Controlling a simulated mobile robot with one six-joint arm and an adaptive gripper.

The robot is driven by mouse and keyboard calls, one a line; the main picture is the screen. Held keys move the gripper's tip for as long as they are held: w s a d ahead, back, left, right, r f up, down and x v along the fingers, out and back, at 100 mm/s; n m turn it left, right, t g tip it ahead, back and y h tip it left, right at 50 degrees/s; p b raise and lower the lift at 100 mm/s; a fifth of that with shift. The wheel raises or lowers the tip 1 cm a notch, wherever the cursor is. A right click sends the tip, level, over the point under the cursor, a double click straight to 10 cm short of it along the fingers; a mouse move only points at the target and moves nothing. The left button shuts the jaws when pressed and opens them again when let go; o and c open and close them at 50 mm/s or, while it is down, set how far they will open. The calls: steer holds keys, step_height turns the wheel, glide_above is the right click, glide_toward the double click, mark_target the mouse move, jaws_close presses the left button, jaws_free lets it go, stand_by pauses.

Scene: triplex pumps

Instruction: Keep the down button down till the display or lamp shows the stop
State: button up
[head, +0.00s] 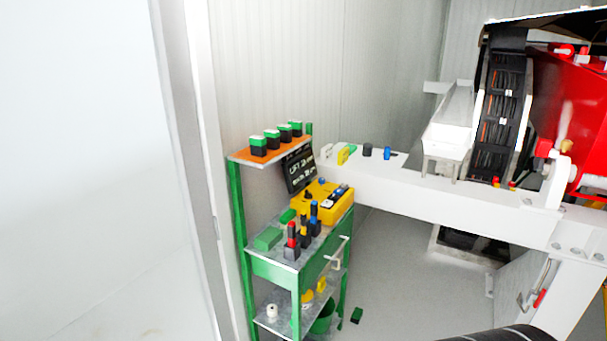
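A yellow control box (338,211) sits on the top of the green cart. It carries a black knob (308,195), a blue part (322,181) at its back, and small dark and blue controls toward its right side. I cannot tell which of these is the down button, or whether any is pressed. No lit lamp is clear. My gripper is not in view.
The green cart (275,272) stands against the wall. Several black-and-green blocks (258,146) line its orange upper shelf. Radios (291,242) and a green box (268,238) sit left of the control box. A white beam (440,196) runs right, toward red machinery (570,110). Grey floor (385,280) is open.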

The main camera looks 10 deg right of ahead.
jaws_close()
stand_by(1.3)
